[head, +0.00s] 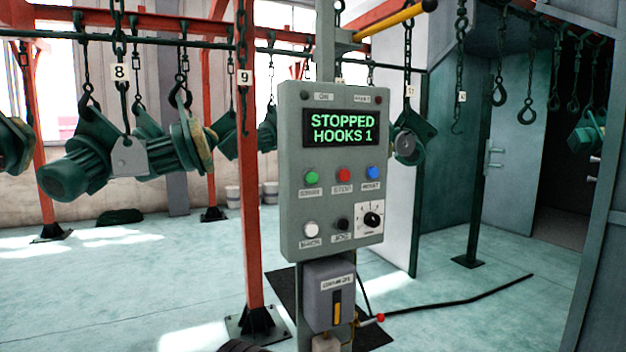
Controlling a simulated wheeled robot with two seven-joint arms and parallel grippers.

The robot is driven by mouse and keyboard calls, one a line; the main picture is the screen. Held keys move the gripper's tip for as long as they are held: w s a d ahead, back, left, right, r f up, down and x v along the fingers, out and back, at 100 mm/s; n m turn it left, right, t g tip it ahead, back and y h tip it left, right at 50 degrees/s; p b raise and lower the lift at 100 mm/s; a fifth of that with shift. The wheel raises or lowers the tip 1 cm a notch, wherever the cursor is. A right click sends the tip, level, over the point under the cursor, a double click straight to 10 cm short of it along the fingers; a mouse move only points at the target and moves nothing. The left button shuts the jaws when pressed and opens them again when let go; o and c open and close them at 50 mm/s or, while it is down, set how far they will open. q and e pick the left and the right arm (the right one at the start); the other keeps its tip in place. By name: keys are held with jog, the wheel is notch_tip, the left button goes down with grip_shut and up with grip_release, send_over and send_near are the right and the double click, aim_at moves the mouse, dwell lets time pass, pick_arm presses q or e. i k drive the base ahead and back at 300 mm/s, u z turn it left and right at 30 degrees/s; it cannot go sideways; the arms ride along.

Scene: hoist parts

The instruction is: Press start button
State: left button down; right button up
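A grey-green control box (292,150) stands on a post in the middle of the head view. Its dark screen (338,127) reads "STOPPED HOOKS 1" in green. A green button (311,177) is at the left of the upper button row; its small label is blurred. A red button (343,175) labelled "STOP" is in the middle, and a blue button (373,173) is at the right. Below are a white button (310,230), a black button (343,224) and a rotary knob (372,220). Neither gripper is in view.
A lower switch box (329,295) with a yellow handle hangs under the panel. An orange-red post (248,200) stands just left of it. Green machine parts (90,160) hang from chains behind at left. A black cable (460,301) lies on the floor at right. Nothing blocks the panel's front.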

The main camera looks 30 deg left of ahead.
aim_at(311, 177)
jog(key=k, duration=0.65)
jog(key=u, duration=0.65)
jog(key=i, duration=1.2)
jog(key=z, duration=0.65)
